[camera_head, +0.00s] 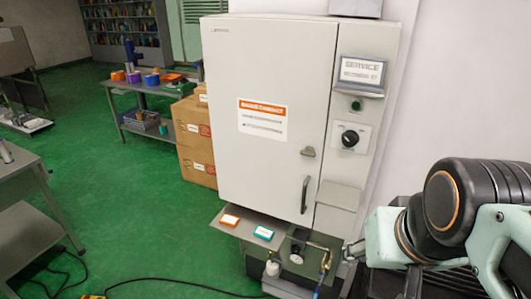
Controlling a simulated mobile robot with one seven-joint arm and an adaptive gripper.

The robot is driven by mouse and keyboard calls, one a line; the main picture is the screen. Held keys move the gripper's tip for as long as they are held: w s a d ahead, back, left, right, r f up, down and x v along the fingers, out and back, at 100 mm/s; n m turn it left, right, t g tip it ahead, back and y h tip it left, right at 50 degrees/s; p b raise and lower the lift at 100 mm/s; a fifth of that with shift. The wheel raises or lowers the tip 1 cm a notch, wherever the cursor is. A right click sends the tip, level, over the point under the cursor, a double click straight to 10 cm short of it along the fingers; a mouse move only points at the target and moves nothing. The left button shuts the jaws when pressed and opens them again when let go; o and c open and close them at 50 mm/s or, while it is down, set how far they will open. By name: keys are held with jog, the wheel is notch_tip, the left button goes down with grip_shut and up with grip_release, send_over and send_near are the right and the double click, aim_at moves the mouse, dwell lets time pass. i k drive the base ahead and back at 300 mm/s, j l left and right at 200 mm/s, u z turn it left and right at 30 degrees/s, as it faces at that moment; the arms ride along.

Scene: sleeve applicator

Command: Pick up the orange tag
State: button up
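The orange tag (230,220) is a small flat piece with a pale border. It lies on the left part of the grey shelf (228,233) below the white cabinet. A similar teal tag (263,232) lies just to its right, with a gap between them. My arm comes in from the right edge. The end of my gripper (351,250) seems to show as small metal parts at the arm's left end, well right of the orange tag and apart from it. Its fingers are too small and unclear to tell whether they are open.
The white cabinet (268,150) rises behind the shelf, its door handle (306,195) low on the right. A dark valve-like fixture (298,245) and brass piping (324,258) stand right of the tags. Cardboard boxes (193,150) are stacked to the left. Green floor is open at left.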

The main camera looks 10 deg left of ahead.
aim_at(227, 219)
jog(key=u, duration=0.9)
